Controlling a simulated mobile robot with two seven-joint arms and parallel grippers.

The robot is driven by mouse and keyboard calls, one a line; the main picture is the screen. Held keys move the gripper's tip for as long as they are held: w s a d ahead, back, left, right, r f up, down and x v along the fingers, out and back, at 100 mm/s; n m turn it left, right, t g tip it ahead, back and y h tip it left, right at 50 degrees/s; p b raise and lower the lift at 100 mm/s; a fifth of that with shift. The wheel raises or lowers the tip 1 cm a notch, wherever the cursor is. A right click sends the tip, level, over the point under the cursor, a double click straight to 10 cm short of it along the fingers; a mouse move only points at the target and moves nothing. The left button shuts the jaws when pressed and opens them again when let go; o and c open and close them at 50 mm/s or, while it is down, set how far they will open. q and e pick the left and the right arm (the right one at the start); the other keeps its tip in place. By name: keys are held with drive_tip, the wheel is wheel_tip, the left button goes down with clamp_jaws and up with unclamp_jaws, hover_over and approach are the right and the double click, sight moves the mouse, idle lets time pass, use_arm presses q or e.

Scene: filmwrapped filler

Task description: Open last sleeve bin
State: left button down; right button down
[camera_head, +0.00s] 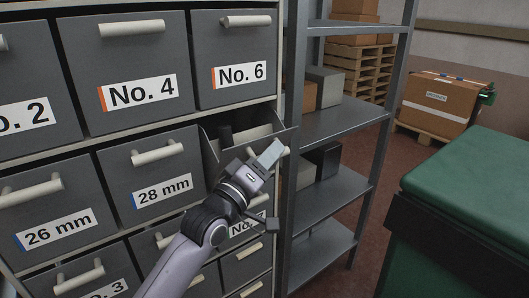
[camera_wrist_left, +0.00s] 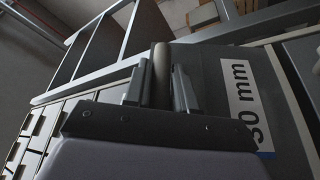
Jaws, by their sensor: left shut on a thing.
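The sleeve bin (camera_head: 245,131) labelled 30 mm is at the right end of the row with the 26 mm and 28 mm bins. It stands partly pulled out of the cabinet, and dark contents show inside. My left gripper (camera_head: 270,155) is at its front and covers most of the front in the head view. In the left wrist view, the gripper's two fingers are shut on the bin's pale bar handle (camera_wrist_left: 161,72), beside the 30 mm label (camera_wrist_left: 241,92). My right gripper is not in view.
The 28 mm bin (camera_head: 130,180) and No. 6 bin (camera_head: 230,40) are closed. A grey metal shelf rack (camera_head: 340,120) with boxes stands close to the right of the open bin. A green-topped unit (camera_head: 475,190) is at the right. Reddish floor between is clear.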

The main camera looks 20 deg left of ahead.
use_arm(q)
drive_tip(key=shift+s+d+f+m+h+b, duration=0.4)
drive_tip(key=shift+d+f+m, duration=0.1)
drive_tip(key=shift+f+m, duration=0.2)
drive_tip(key=c, duration=1)
unclamp_jaws()
drive_tip(key=shift+d, duration=0.1)
drive_tip(key=shift+b+v, duration=0.5)
drive_tip(key=shift+v, duration=3.1)
